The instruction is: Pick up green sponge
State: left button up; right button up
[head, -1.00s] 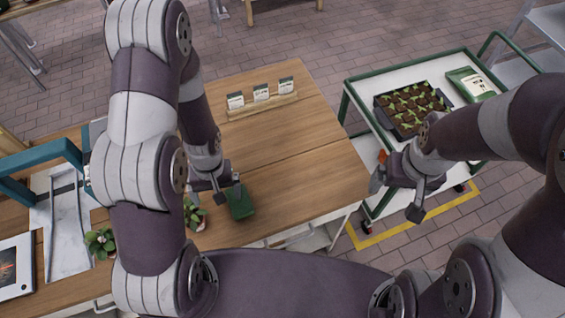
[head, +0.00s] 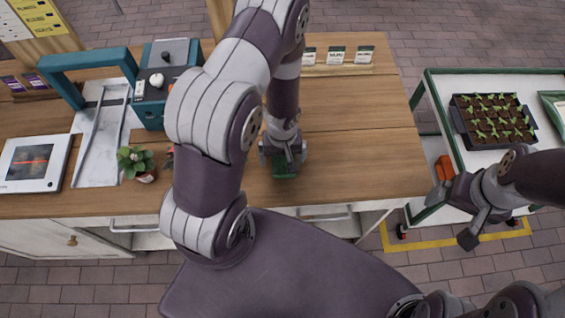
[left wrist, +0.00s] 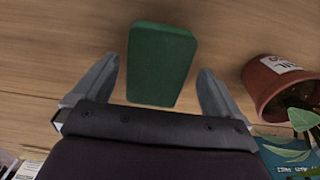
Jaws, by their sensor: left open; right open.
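The green sponge (head: 285,172) lies on the wooden table near its front edge, partly hidden by my left gripper in the head view. In the left wrist view the sponge (left wrist: 160,65) is a dark green block just ahead of and between the fingers. My left gripper (head: 283,158) is open above it, with a finger on either side; the wrist view shows its fingers (left wrist: 160,88) apart from the sponge's sides. My right gripper (head: 455,215) is open and empty at the right, near the cart's front left corner.
A potted plant (head: 137,163) stands left of my left arm; a terracotta pot (left wrist: 285,85) is close to the right finger in the wrist view. Seed packets (head: 337,55) stand at the back. A cart (head: 450,175) with a seedling tray (head: 493,120) is right. The table's right half is clear.

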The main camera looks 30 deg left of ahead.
aim_at(286, 159)
pick_arm(q)
jog(key=shift+w, duration=0.1)
jog(key=shift+w+d, duration=0.1)
jog(key=shift+w, duration=0.05)
jog(key=c, duration=1.1)
jog(key=shift+r, duration=0.4)
jog(key=r+p, duration=0.1)
jog(key=r, duration=0.1)
jog(key=r+p, duration=0.1)
jog(key=r, duration=0.1)
jog(key=shift+d, duration=0.4)
jog(key=s+d+r, duration=0.3)
jog(key=d+r, duration=0.3)
jog(key=d, duration=0.4)
jog(key=shift+d+p, duration=0.2)
jog(key=shift+p, duration=0.15)
pick_arm(e)
jog(key=r, duration=0.2)
jog(key=shift+w+r, duration=0.2)
jog(key=shift+r, duration=0.1)
pick_arm(q)
jog(key=shift+r, duration=0.1)
